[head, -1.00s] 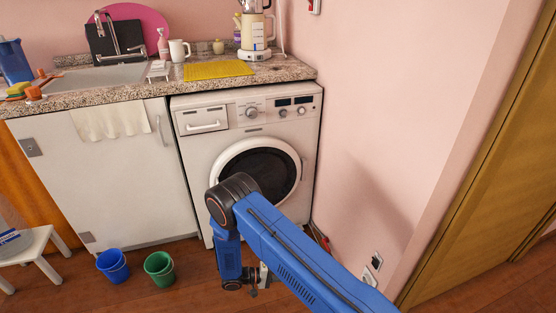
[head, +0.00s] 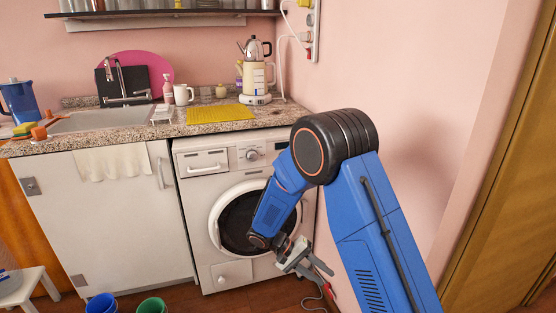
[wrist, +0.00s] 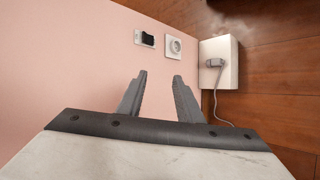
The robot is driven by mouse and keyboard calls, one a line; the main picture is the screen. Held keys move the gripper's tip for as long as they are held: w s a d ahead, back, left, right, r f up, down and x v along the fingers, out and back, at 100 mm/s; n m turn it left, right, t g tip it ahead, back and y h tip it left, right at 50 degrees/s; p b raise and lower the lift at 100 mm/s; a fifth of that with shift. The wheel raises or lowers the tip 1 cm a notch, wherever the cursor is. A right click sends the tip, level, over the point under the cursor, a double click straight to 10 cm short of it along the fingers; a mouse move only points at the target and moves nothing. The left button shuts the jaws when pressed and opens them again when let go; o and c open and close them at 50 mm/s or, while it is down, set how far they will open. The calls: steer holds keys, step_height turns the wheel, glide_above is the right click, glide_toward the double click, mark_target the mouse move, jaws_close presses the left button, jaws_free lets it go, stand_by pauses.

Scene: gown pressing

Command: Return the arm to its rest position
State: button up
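My blue arm reaches in from the lower right in the head view, with its black elbow raised. My gripper (head: 328,280) hangs in front of the right side of the washing machine (head: 190,236), above the floor. In the wrist view my gripper (wrist: 160,76) has its two grey fingers apart with nothing between them. The arm hides part of the machine's right side and front.
A counter (head: 100,142) with sink and kettle runs above the machine. The pink wall (wrist: 70,70) carries sockets (wrist: 173,46). A white box-like object (wrist: 219,75) with a grey corded piece is by the wooden floor. Blue (head: 101,305) and green (head: 151,306) buckets stand at left.

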steer(key=s+d+r+t+y, duration=0.1)
steer(key=s+d+r+y, duration=0.3)
steer(key=r, duration=0.6)
steer(key=s+d+r+y, duration=0.2)
steer(key=s+d+r, duration=0.45)
steer(key=r, duration=0.25)
steer(key=s+d+r+t+y, duration=0.2)
steer(key=s+r+t, duration=0.1)
steer(key=s, duration=0.5)
steer(key=s+d+r+t+y, duration=0.2)
steer(key=s+r, duration=0.3)
steer(key=s, duration=0.4)
steer(key=shift+r+t, duration=0.3)
steer(key=shift+t, duration=0.4)
